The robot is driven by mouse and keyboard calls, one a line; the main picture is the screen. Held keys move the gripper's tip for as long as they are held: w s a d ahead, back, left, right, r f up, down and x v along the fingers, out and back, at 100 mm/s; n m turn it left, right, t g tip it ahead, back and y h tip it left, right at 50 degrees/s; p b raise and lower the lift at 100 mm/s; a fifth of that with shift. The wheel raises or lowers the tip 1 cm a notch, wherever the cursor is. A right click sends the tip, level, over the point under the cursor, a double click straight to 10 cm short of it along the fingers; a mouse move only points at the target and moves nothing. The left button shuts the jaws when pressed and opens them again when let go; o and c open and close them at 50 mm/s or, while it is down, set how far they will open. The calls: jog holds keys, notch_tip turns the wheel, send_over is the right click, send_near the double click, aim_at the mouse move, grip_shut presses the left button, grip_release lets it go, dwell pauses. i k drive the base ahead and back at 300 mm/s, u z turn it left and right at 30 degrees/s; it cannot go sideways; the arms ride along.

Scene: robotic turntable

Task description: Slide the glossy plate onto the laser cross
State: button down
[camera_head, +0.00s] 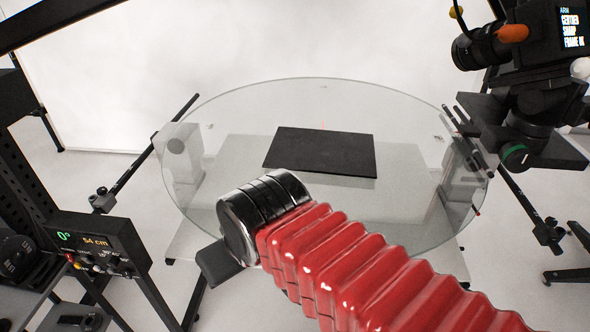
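The black rectangular plate (320,152) lies flat on the round glass turntable top (230,110), a little above the middle of the picture. The rest of the cross cannot be made out. My arm, in a red ribbed sleeve, comes in from the lower right. My gripper (217,264) is at its black end, near the front left of the glass and apart from the plate. Only a dark part of it shows; its fingers are mostly hidden.
A camera (484,47) on a tripod head stands at the right, close to the glass rim. A control box (98,243) with a lit display is at the lower left. Dark rods flank the turntable on both sides. The glass around the plate is clear.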

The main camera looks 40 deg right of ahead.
aim_at(352, 154)
jog(key=z, duration=0.05)
jog(key=i, duration=1)
jog(key=u, duration=0.05)
